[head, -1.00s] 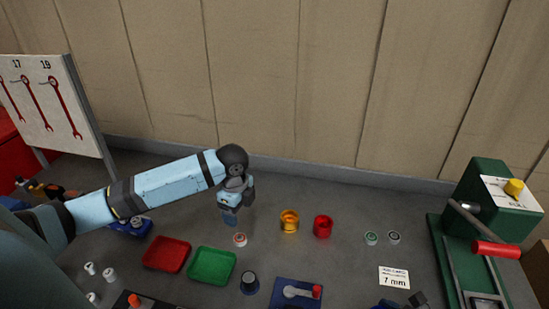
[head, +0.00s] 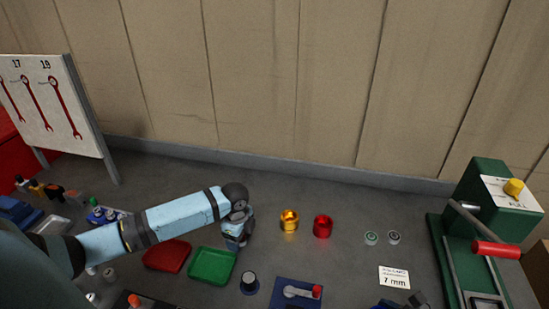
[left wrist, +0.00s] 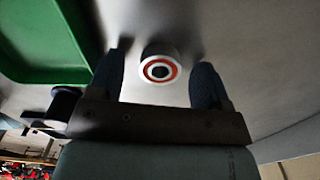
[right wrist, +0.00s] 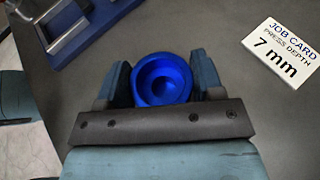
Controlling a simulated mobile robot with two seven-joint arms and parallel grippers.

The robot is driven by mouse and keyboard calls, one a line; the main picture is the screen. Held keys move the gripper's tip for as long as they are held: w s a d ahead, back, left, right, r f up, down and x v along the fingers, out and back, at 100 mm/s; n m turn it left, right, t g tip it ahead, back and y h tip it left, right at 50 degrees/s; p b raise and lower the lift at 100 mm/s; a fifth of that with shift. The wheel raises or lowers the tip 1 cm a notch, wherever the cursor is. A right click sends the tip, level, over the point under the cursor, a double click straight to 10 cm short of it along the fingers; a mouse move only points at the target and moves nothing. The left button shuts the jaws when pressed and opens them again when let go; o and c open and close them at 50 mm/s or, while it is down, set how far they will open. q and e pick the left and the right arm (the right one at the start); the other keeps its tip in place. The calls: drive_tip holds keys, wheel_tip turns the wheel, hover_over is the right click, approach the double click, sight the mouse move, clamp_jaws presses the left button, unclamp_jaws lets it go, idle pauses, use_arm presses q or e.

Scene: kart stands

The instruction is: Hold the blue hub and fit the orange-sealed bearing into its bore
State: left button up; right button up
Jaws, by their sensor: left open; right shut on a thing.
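The orange-sealed bearing (left wrist: 160,69) stands on the bench in the left wrist view, its orange ring facing up. My left gripper (left wrist: 163,82) is open, with one finger on each side of the bearing and gaps showing. In the head view the left gripper (head: 235,245) is low at the bench and hides the bearing. The blue hub (right wrist: 163,80) is in the right wrist view, its round bore facing the camera. My right gripper (right wrist: 163,82) is shut on the hub, a finger on each side. Only part of this gripper shows at the head view's bottom edge.
A green tray (head: 196,276) and a red tray (head: 150,263) lie beside the left gripper. Gold (head: 289,221) and red (head: 323,227) hubs, green-sealed (head: 371,238) and dark-sealed (head: 394,237) bearings stand to its right. A green press (head: 487,220) and job card (head: 394,277) are farther right.

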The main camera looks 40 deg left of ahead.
use_arm(q)
drive_tip(key=shift+f, duration=0.1)
drive_tip(key=c, duration=1.1)
wheel_tip(320, 180, up, 10)
drive_tip(key=shift+r, duration=0.1)
drive_tip(key=shift+c, duration=0.2)
use_arm(e)
drive_tip(key=o, duration=1.2)
drive_tip(key=v, duration=1.2)
drive_tip(key=shift+r, duration=0.1)
